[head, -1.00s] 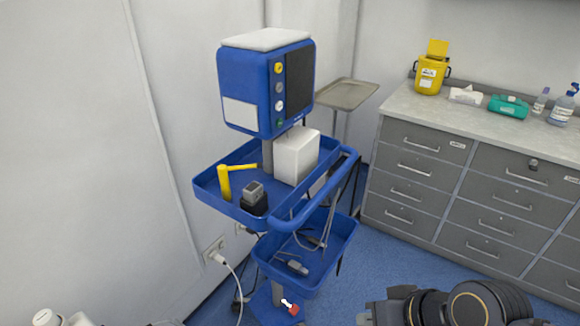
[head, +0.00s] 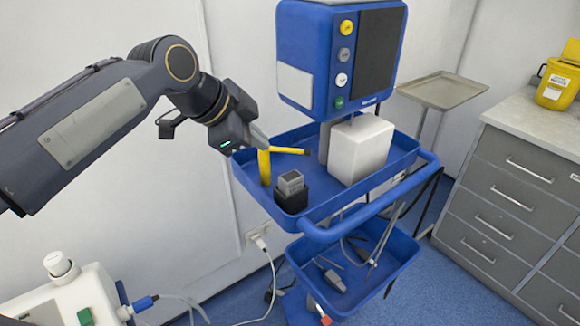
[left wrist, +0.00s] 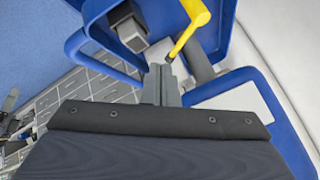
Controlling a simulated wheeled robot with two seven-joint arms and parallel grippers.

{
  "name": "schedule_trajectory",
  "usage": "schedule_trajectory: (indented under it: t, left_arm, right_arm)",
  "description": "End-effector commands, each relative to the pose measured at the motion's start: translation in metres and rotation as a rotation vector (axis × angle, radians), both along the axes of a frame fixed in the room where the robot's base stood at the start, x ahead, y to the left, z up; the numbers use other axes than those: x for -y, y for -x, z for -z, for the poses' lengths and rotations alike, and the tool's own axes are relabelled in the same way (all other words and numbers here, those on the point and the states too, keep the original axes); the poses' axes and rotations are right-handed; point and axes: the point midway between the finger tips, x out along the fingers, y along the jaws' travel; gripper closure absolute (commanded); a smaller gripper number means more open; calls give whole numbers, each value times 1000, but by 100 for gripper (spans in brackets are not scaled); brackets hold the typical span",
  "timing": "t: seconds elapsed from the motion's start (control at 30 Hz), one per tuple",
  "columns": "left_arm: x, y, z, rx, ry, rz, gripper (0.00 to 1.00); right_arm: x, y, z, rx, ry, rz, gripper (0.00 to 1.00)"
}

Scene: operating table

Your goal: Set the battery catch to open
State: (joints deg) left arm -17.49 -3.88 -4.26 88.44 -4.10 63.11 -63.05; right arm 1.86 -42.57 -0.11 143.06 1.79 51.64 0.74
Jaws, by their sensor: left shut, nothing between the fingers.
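A yellow lever, which looks like the battery catch (head: 265,168), stands in the blue upper tray (head: 330,212) of the trolley. Its arm points right in the head view, toward the white box. In the left wrist view the yellow lever (left wrist: 197,17) reaches down toward my fingertips. A grey block (head: 291,181), perhaps the battery, sits in a black holder (head: 291,199) beside it. My left gripper (head: 260,141) is shut and empty, close to the lever's top; I cannot tell if they touch. It also shows in the left wrist view (left wrist: 161,73). My right gripper is out of view.
A white box (head: 360,148) stands in the tray below the blue monitor (head: 315,58). A blue rail (head: 375,200) runs along the tray's front. A white device (head: 60,295) with a cable is at lower left. A steel tray (head: 442,90) and drawers (head: 500,205) are right.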

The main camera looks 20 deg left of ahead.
Motion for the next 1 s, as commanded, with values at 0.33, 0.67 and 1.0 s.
schedule_trajectory:
  t: [0.33, 0.67, 1.0]
  left_arm:
    - [19, -33, 24, 35, -48, 69, 100]
    - [37, -61, 63, 36, -48, 66, 100]
    - [40, -66, 71, 38, -46, 65, 100]
  right_arm:
    - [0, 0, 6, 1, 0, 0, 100]
    - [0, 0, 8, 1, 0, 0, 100]
    - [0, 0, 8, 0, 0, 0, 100]
